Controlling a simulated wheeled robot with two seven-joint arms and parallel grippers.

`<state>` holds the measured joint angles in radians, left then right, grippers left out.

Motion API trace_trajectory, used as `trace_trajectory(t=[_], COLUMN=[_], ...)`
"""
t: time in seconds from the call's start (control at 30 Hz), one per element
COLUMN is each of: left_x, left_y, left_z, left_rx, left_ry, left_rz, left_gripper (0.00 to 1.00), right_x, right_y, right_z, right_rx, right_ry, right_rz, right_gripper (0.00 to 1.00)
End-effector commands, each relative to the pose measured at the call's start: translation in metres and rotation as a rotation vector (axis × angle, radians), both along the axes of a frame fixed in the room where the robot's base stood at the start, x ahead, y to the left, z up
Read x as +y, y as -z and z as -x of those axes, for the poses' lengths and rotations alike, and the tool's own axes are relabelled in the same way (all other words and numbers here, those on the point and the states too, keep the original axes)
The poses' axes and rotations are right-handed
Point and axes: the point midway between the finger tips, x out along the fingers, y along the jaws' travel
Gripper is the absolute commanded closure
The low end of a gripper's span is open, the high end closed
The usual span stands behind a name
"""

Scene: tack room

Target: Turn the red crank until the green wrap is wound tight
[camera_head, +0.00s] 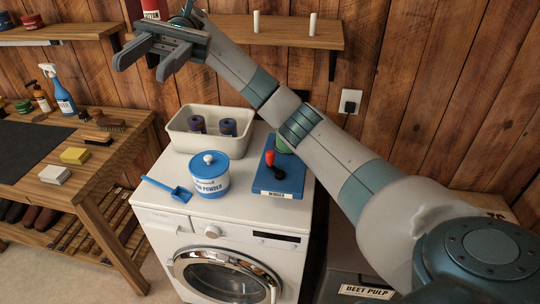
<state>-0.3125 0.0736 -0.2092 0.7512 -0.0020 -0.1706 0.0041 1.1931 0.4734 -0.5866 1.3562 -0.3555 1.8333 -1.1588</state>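A blue winder (266,187) sits on the right part of the washing machine's top. Its red crank (270,160) stands up from the base near the left side. The green wrap (281,146) is at the back of the winder and is partly hidden by my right arm, so I cannot tell how tightly it is wound. My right gripper (142,69) is at the upper left, raised near the wall shelf and well away from the crank. Its two fingers are apart with nothing between them. My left gripper is out of view.
On the white washing machine (160,222) stand a blue-and-white powder tub (209,179), a blue scoop (168,189) and a cream bin (180,141) holding two dark rolls. A wooden bench (95,180) with brushes and bottles is at left. A shelf (285,37) runs along the wall.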

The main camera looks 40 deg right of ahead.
Motion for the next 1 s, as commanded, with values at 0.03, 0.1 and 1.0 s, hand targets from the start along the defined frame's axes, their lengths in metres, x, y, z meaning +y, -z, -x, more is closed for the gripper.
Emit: trace_trajectory(t=[0.03, 0.1, 1.0], left_x=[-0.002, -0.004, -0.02], left_y=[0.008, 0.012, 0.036], left_z=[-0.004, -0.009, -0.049], left_rx=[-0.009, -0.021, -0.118], left_ry=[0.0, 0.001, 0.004], left_rz=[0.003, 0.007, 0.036], left_gripper=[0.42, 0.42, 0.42], right_x=[-0.001, -0.006, -0.293], right_y=[0.023, 0.052, 0.185], right_z=[-0.003, -0.011, -0.077], right_rx=[-0.056, -0.121, -0.392], right_ry=[0.059, 0.141, 0.977], right_rz=[0.142, 0.333, 1.667], right_gripper=[0.61, 0.61, 0.61])
